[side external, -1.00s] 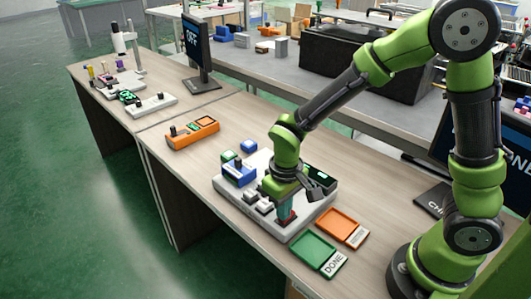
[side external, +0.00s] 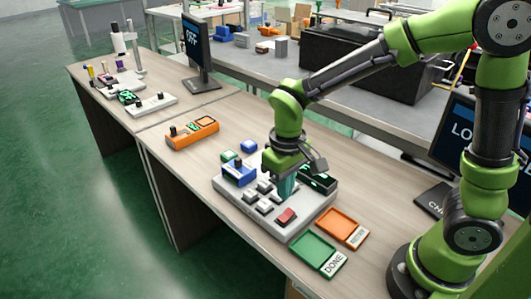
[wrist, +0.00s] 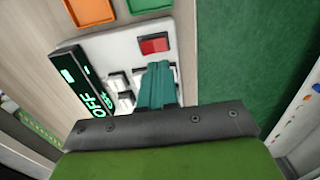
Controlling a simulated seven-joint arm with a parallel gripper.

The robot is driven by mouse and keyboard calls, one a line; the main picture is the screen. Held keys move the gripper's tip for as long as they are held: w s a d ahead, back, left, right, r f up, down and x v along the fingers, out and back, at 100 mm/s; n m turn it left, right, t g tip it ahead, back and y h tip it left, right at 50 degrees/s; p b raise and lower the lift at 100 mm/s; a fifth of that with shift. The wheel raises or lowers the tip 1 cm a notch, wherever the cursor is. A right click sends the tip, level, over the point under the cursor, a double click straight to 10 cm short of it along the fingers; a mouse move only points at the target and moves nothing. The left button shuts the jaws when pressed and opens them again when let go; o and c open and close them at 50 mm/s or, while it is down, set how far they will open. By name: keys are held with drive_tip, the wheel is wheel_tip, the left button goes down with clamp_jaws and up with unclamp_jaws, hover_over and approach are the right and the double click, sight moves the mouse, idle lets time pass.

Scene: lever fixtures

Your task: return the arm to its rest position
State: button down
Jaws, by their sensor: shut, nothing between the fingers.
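My gripper (side external: 287,188) is shut and empty, its teal fingers together. It hangs upright above the white panel (side external: 283,235), behind the red button (side external: 286,216). In the wrist view the closed fingers (wrist: 157,85) point toward the red button (wrist: 154,45), with a visible gap between them. The panel also carries several white switches (side external: 262,192), a blue fixture (side external: 239,174) and a black display (side external: 318,180). In the wrist view this display (wrist: 85,88) shows green lettering. My fingers and wrist hide part of the panel.
A green DONE tray (side external: 314,252) and an orange tray (side external: 343,226) lie right of the panel. An orange control box (side external: 192,133) stands to the left. A monitor (side external: 462,130) stands behind my arm. A black case (side external: 350,60) sits on the back bench.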

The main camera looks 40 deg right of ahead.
drive_tip(key=shift+r, duration=0.1)
drive_tip(key=shift+s+f, duration=0.2)
drive_tip(key=shift+s, duration=0.05)
drive_tip(key=s+d+r+m+t+y, duration=0.1)
drive_tip(key=s+d+r+m+t, duration=0.1)
drive_tip(key=r, duration=0.4)
drive_tip(key=s+d+r+m+t+y, duration=0.1)
drive_tip(key=s+d+r+m+t, duration=0.1)
drive_tip(key=s+d+r+t, duration=0.2)
wheel_tip(320, 180, up, 3)
drive_tip(key=shift+s+d+f+t, duration=0.1)
drive_tip(key=shift+s+d+t, duration=0.4)
drive_tip(key=shift+s, duration=0.55)
drive_tip(key=c, duration=1.8)
unclamp_jaws()
drive_tip(key=shift+a, duration=0.1)
